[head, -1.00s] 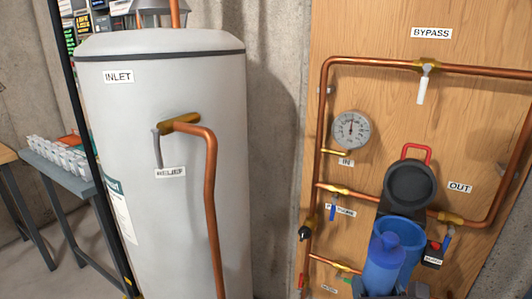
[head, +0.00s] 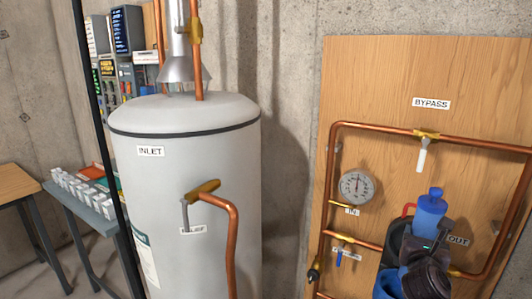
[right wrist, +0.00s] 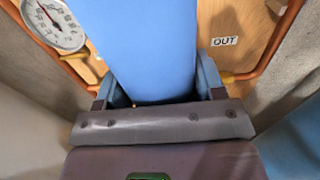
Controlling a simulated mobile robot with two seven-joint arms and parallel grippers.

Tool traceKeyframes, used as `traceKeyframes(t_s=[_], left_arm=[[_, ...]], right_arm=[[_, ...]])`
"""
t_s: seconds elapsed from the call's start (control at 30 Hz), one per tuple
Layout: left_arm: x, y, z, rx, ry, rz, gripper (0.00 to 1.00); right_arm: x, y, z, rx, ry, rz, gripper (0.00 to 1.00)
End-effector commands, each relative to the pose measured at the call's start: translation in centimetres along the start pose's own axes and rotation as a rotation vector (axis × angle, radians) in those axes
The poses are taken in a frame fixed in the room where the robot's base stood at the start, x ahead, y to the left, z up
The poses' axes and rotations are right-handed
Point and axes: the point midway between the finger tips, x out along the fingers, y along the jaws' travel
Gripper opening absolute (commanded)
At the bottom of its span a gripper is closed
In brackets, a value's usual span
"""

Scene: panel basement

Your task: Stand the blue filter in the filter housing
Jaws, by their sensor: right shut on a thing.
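The blue filter (head: 430,212) is upright in my right gripper (head: 424,246), in front of the wooden panel. The gripper is shut around its lower part. In the right wrist view the blue filter (right wrist: 150,50) fills the space between the fingers of the right gripper (right wrist: 157,92). The blue filter housing (head: 386,286) shows only in part at the bottom of the head view, below and left of the filter. My right wrist and the frame hide the rest of it. Its black lid (head: 394,246) stands open behind, partly covered. My left gripper is not in view.
Copper pipes (head: 333,180) and a round gauge (head: 357,187) are on the wooden panel (head: 375,75) around the housing. A grey water heater (head: 185,140) stands at left. A side table (head: 80,215) holds small white boxes.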

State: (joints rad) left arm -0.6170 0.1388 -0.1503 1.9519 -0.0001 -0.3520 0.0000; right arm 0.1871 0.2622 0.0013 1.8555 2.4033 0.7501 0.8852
Motion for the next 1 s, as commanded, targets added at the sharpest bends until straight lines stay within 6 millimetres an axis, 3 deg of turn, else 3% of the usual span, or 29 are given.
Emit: traceKeyframes(t_s=[0.37,0.73,1.0], left_arm=[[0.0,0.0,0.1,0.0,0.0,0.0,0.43],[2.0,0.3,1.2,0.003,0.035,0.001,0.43],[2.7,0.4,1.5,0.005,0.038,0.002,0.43]], right_arm=[[0.1,-0.2,-2.1,-0.003,0.001,-0.006,0.3],[0.1,-0.1,-5.3,-0.001,-0.002,-0.005,0.3],[0.1,-0.1,-6.1,-0.001,-0.001,-0.005,0.3]])
